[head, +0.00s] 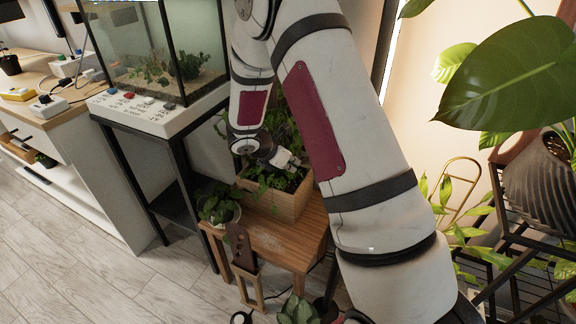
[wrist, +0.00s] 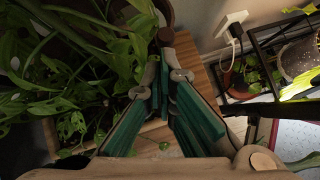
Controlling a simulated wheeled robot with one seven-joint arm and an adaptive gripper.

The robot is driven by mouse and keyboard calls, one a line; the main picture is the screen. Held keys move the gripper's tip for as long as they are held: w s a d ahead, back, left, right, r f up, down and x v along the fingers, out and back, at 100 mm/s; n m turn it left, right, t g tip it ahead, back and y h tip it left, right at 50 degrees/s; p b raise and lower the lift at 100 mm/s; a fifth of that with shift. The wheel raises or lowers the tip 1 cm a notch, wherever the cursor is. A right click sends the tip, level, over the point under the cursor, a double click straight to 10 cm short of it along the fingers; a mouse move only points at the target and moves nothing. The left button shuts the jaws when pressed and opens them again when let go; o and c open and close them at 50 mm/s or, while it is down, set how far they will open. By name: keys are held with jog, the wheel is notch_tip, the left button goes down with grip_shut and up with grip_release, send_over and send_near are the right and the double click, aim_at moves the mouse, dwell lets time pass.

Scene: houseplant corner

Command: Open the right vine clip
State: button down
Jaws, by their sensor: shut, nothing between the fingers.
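My gripper (head: 287,160) is over the plants in a wooden planter box (head: 272,203) on a small wooden bench, in the head view. In the wrist view my gripper (wrist: 163,72) has its teal-padded fingers together at the tips, with nothing held. Trailing vine leaves (wrist: 75,125) fill the left of that view, beside and below the fingers.
The bench (head: 290,240) also bears a small potted plant (head: 219,207) left of the box. A glass tank (head: 160,50) stands on a black-legged stand to the left. A black plant rack (head: 515,255) with a dark pot (head: 540,185) is at right. Floor at lower left is clear.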

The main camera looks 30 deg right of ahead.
jog(key=shift+s+d+n+t+b, duration=0.45)
jog(key=shift+n+b, duration=0.25)
jog(key=shift+b, duration=0.25)
jog(key=n+b, duration=0.1)
jog(key=d+n+t+y+b, duration=0.1)
jog(key=b, duration=0.1)
jog(key=shift+s+d+f+b, duration=0.2)
jog(key=shift+s+d+b, duration=0.1)
jog(key=shift+s, duration=0.05)
jog(key=shift+s+d+r+n+t+y+b, duration=0.25)
jog(key=shift+d+n+t+b, duration=0.35)
jog(key=shift+d+b, duration=0.7)
jog(key=shift+s+d+f+n+t+y+b, duration=0.1)
jog(key=shift+d+n+t+y+b, duration=0.45)
jog(key=shift+b, duration=1.1)
jog(key=shift+d, duration=0.35)
jog(key=shift+w+a, duration=0.15)
